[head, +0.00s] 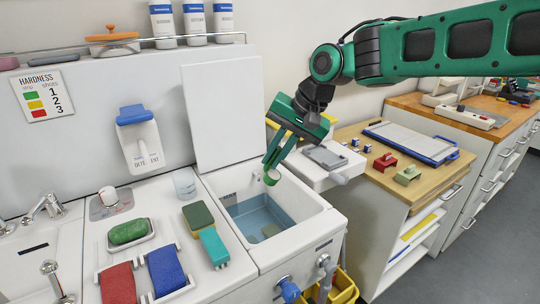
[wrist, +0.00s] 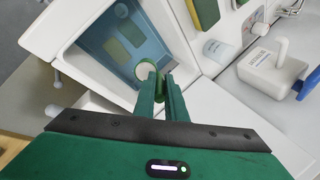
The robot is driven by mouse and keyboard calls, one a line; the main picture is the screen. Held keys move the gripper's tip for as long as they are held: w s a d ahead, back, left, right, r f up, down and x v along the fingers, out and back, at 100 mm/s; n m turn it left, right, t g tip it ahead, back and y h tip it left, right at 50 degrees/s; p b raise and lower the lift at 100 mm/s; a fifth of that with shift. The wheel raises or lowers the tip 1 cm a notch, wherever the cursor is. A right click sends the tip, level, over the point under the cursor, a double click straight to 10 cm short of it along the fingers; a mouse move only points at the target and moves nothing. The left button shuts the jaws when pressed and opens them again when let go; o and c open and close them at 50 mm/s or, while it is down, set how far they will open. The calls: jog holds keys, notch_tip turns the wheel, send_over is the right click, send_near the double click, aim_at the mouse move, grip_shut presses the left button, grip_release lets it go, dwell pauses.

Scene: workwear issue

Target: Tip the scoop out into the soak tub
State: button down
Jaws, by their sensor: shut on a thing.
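The soak tub (head: 312,229) is a white basin with blue water, below my gripper in the head view. Its rim (wrist: 73,22) also shows at upper left in the wrist view. My gripper (head: 273,166) is shut on the scoop (head: 271,179), a small green cup with a pale round face. The scoop (wrist: 146,70) also shows between the fingertips (wrist: 160,84) in the wrist view. It hangs over the tub, above the water and apart from it. I cannot tell its exact tilt or whether the pale face is its contents. The fingers hide its handle.
A greenish piece (head: 271,230) lies in the water. Left of the tub are a green-and-yellow sponge (head: 198,215), a teal brush (head: 214,247) and a clear cup (head: 185,183). A raised white lid (head: 223,115) stands behind. A white shelf with a grey dish (head: 326,156) is close at right.

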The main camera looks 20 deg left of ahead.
jog(key=d+f+t+y, duration=0.1)
jog(key=d+f+y, duration=0.3)
jog(key=y, duration=0.6)
jog(key=shift+s+d+f+y, duration=0.35)
jog(key=shift+d+y, duration=0.05)
jog(key=shift+d, duration=0.65)
